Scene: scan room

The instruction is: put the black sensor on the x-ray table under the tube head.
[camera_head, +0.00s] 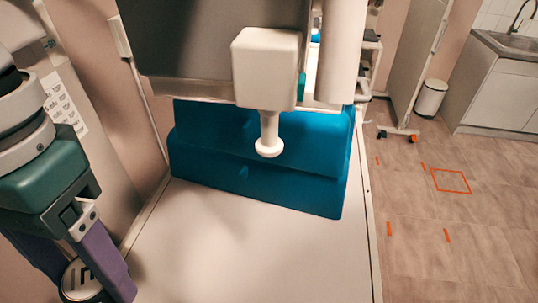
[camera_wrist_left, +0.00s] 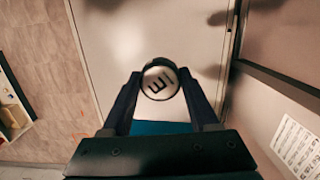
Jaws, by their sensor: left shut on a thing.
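My left gripper (camera_head: 88,282) is at the lower left of the head view, at the left edge of the white x-ray table (camera_head: 250,245). It is shut on a round black sensor (camera_head: 78,283) with a pale face and dark marks. The left wrist view shows the sensor (camera_wrist_left: 160,80) between the fingertips, with the white tabletop (camera_wrist_left: 125,35) behind. The white tube head (camera_head: 268,65), with a short cone pointing down, hangs over the far part of the table. The sensor is to the left of the cone and nearer me. My right gripper is not in view.
A blue wedge cushion (camera_head: 260,180) lies across the table's far part, below the tube head. The near tabletop is bare. A dark panel (camera_head: 200,40) stands behind. A sink cabinet (camera_head: 497,90) and white bin (camera_head: 431,98) are at the far right.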

